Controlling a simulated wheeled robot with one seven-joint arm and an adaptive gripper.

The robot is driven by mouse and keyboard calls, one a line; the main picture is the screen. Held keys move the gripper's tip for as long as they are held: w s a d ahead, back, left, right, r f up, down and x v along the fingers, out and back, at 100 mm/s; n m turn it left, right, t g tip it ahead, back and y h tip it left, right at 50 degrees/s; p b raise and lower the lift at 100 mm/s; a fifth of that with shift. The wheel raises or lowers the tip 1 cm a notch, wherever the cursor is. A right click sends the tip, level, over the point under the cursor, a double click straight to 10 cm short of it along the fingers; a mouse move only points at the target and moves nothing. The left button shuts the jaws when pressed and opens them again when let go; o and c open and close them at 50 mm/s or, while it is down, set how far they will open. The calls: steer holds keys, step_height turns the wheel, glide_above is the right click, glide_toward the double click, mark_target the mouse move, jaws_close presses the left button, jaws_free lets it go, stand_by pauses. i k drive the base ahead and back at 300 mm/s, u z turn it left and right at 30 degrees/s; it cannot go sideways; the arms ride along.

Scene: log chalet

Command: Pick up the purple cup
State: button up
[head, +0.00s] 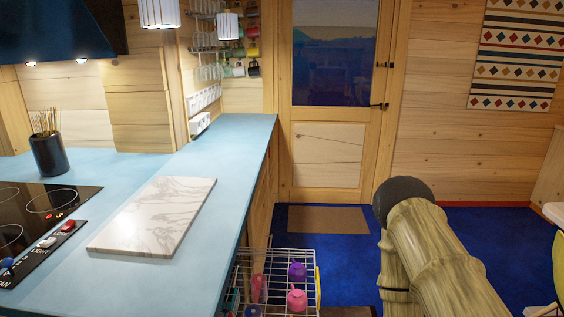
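A small purple cup (297,271) is in the wire rack (318,283) low beside the counter, at the bottom middle of the head view. Its upper part shows behind the thin wires; which way its opening faces is too small to tell. A pink cup (297,299) is just in front of it in the same rack. A darker pink item (257,288) is to its left, partly hidden by wires. My gripper is not in view, so I cannot see whether it is open or shut.
The blue counter (235,150) runs along the left, bearing a marble board (155,215), a black hob (35,205) and a dark pot of sticks (50,153). Several mugs (253,50) hang on the back wall. Blue floor (480,240) is open at right, before a closed door (330,150).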

mark_target(297, 273)
steer(key=u, duration=0.05)
steer(key=k, duration=0.5)
steer(key=z, duration=1.7)
steer(key=i, duration=1.3)
steer(key=u, duration=2)
